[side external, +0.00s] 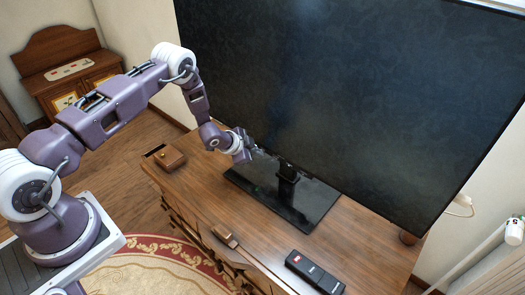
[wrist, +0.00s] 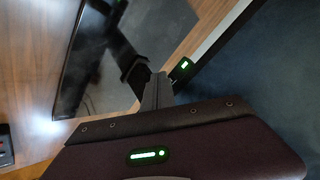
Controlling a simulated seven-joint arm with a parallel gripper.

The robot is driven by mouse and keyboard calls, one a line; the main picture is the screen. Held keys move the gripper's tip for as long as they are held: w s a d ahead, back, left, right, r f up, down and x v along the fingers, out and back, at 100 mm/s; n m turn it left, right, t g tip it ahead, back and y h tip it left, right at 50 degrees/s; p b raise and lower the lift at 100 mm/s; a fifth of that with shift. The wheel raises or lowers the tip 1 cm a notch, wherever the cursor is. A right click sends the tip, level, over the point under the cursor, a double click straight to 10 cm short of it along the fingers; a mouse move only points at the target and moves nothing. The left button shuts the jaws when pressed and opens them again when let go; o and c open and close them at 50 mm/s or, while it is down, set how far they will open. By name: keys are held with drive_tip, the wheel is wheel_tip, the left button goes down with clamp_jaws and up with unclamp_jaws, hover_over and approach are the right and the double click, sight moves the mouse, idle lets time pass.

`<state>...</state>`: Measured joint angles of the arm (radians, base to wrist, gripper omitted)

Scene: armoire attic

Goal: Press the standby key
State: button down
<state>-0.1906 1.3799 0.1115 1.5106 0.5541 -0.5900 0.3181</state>
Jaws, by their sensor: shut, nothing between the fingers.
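A black remote (side external: 318,274) lies on the wooden cabinet top near its front edge. A small red key (side external: 296,259) is at its left end, with other pale markings further along; I cannot read which is the standby key. In the wrist view, part of a dark object with a red spot (wrist: 4,154), likely the remote, shows at the left edge. My gripper (side external: 252,148) is shut and empty. It is above the back left part of the TV stand, close to the screen and well away from the remote. My gripper (wrist: 160,88) also shows in the wrist view.
A large dark TV screen (side external: 350,90) rises behind on a glossy black stand (side external: 310,205). A small wooden box (side external: 170,158) sits at the cabinet's left, and a brown object (side external: 224,235) near the front edge. The cabinet top (side external: 265,240) is clear between that object and the remote.

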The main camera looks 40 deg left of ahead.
drive_tip(key=shift+s, duration=0.75)
drive_tip(key=s, duration=0.5)
idle(0.6)
